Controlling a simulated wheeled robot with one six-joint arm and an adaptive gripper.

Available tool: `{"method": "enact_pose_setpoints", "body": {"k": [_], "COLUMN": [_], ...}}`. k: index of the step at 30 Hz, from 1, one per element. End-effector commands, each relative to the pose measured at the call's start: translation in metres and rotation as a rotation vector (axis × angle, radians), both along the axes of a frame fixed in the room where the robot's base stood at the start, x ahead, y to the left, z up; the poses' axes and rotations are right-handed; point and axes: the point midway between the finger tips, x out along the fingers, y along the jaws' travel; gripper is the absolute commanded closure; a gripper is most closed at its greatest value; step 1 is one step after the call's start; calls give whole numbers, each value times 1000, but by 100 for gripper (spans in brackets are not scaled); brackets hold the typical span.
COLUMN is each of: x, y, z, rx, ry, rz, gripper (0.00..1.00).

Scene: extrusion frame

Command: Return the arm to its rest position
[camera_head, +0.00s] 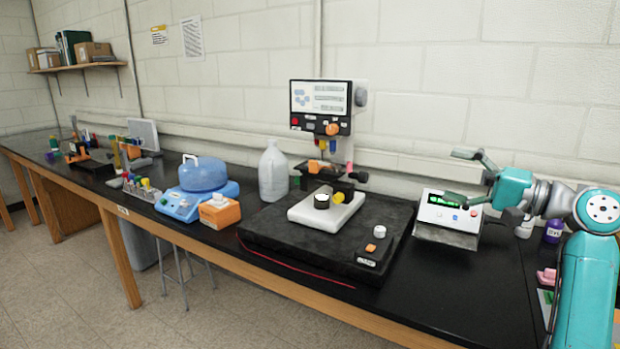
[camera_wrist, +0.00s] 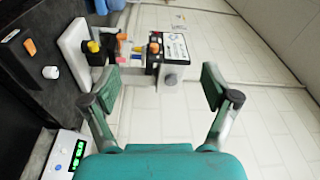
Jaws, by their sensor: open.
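My gripper (camera_head: 462,178) is open and empty at the right of the head view. It is held up in the air above a white instrument with a green display (camera_head: 448,212), and its fingers point left. In the wrist view my gripper (camera_wrist: 160,92) shows its two fingers spread wide with nothing between them. My teal arm (camera_head: 590,265) rises at the right edge of the head view.
A black platform (camera_head: 275,245) with a white plate (camera_head: 310,212) stands mid-bench, with a screened instrument (camera_head: 320,107) behind. A jug (camera_head: 273,172), blue device (camera_head: 178,203) and orange box (camera_head: 220,213) stand left. Purple and white bottles are near my arm.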

Motion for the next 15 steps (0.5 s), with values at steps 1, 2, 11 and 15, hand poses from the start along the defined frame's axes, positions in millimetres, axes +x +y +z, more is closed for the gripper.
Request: {"method": "enact_pose_setpoints", "body": {"k": [1, 2, 11, 15], "x": [4, 6, 11, 1], "y": [3, 3, 18, 26], "z": [-21, -32, -162, -221], "rx": [10, 13, 15, -7], "ry": [9, 12, 35, 47], "rz": [-21, -37, -227, -314], "gripper": [14, 14, 14, 14]}}
